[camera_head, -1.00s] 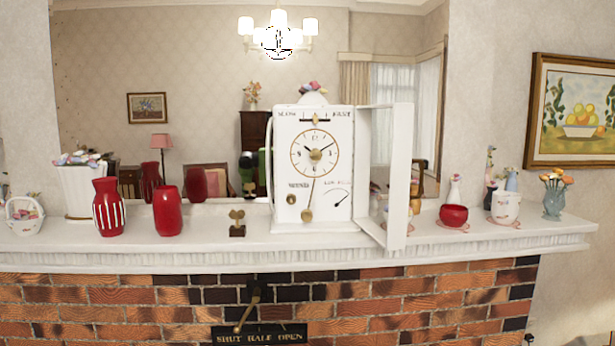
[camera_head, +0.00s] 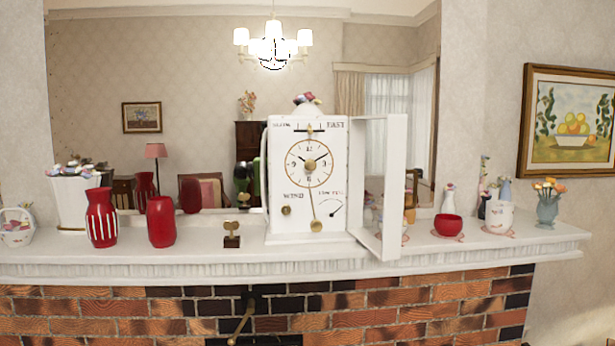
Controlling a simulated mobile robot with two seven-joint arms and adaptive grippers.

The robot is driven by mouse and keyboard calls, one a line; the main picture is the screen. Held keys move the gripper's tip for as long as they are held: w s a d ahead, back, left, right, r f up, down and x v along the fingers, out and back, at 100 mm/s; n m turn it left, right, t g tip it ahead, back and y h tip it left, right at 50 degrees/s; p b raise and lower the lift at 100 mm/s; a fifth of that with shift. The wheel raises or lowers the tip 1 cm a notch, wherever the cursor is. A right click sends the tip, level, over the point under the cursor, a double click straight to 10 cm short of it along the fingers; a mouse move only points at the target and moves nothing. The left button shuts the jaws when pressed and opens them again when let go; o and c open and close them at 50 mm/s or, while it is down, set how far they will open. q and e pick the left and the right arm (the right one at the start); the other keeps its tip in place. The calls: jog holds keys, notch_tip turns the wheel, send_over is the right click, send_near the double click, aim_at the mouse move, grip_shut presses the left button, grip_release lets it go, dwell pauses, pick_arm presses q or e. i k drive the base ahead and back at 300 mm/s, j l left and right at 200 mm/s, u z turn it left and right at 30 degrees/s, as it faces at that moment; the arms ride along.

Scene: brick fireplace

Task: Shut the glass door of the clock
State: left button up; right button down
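The white clock (camera_head: 280,222) stands upright on the white mantelpiece, with a round dial, gold hands and a pendulum on its front. Its glass door (camera_head: 393,190) has a white frame, is hinged on the clock's right side and stands wide open, swung out toward me over the shelf's front. The clock face is uncovered. Neither my left nor my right gripper is in view.
The mantelpiece (camera_head: 130,268) carries a striped red vase (camera_head: 101,218), a plain red vase (camera_head: 161,222) and a small gold key on a stand (camera_head: 232,236) left of the clock. Right of the door are a red bowl (camera_head: 448,226) and a white pot (camera_head: 499,218). A mirror is behind.

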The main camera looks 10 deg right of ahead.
aim_at(390, 249)
jog(key=l+u, duration=0.25)
jog(key=l, duration=0.6)
jog(key=l+u, duration=0.25)
jog(key=l, duration=0.65)
jog(key=l+u, duration=0.25)
jog(key=l, duration=0.6)
